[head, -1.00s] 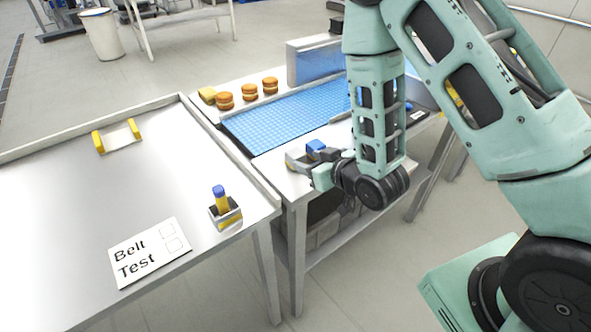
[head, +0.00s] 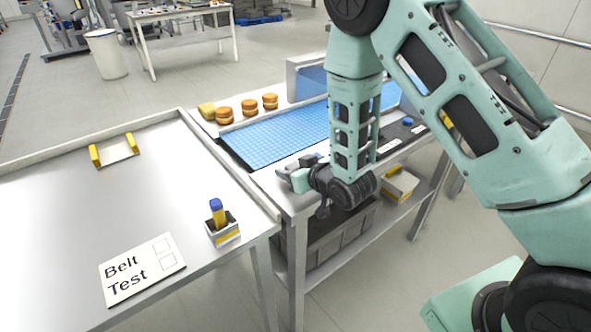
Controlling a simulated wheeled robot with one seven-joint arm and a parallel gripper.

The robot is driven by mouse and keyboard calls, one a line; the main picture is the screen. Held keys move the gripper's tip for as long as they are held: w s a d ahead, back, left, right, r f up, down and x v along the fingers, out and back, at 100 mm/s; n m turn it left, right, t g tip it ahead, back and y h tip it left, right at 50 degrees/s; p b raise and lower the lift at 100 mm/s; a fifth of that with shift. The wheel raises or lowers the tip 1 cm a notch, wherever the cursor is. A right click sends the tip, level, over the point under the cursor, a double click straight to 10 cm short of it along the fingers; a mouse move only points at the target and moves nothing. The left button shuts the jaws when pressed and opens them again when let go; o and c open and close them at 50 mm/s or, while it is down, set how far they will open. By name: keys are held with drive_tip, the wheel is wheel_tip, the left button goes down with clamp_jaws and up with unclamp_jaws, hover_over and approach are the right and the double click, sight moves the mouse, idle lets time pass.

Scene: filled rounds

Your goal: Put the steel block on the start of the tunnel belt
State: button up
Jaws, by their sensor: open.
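The tunnel belt (head: 265,142) is a blue gridded belt on the white bench. Its near left end is bare, and it runs back right into a pale tunnel housing (head: 303,70). My gripper (head: 284,178) is low over the bench's near left corner, in front of the belt. It is open, but its fingertips are small and partly hidden. A small grey and blue item (head: 321,158) shows just behind my gripper, mostly covered by it. I cannot tell whether it is the steel block. No other steel block is clearly visible.
The left steel table (head: 60,220) holds a Belt Test card (head: 142,270), a blue-capped marker (head: 216,210) in a holder, and a yellow-ended tray (head: 117,152). A raised rim edges that table.

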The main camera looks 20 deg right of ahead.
drive_tip(key=shift+w+a+f, duration=0.1)
drive_tip(key=shift+w, duration=0.25)
drive_tip(key=c, duration=1)
drive_tip(key=shift+c, duration=0.2)
